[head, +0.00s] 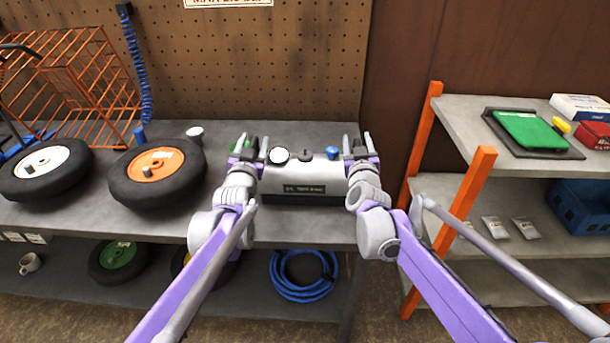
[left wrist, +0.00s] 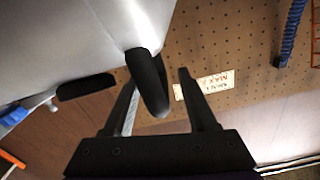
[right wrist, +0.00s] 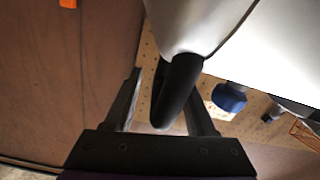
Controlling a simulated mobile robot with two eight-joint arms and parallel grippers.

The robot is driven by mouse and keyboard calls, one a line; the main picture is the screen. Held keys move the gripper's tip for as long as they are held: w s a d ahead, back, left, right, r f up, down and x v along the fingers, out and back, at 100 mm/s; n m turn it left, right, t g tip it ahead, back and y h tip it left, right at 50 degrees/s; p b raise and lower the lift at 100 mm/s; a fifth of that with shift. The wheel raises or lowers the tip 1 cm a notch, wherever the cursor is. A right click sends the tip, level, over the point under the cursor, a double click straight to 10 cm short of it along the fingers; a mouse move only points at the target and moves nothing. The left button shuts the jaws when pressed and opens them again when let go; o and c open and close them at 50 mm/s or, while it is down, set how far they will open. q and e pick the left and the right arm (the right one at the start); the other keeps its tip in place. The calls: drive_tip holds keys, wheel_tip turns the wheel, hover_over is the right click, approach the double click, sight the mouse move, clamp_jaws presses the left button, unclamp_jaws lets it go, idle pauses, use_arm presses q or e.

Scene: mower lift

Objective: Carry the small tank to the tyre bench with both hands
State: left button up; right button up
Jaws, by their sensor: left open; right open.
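The small silver tank (head: 318,172) appears to rest on the grey bench (head: 300,228) that also bears tyres, in the head view. It has a dark label, a white gauge and a blue knob. My left gripper (head: 252,147) is at the tank's left end and open. In the left wrist view a black handle (left wrist: 149,82) of the tank lies between its fingers. My right gripper (head: 357,142) is at the right end and open. In the right wrist view the other black handle (right wrist: 178,90) lies between its fingers. Neither gripper is closed on its handle.
Tyres with white (head: 40,165) and orange (head: 155,165) hubs lie left on the bench, before an orange wire basket (head: 75,80). A pegboard (head: 250,65) stands behind. A shelf with orange posts (head: 470,190) stands right. A blue hose (head: 303,276) lies below.

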use_arm(q)
drive_tip(key=shift+c, duration=0.3)
use_arm(e)
drive_tip(key=shift+c, duration=0.3)
use_arm(q)
clamp_jaws()
use_arm(e)
clamp_jaws()
use_arm(q)
drive_tip(key=shift+a, duration=0.15)
use_arm(e)
drive_tip(key=shift+d+r, duration=0.1)
drive_tip(key=shift+d, duration=0.05)
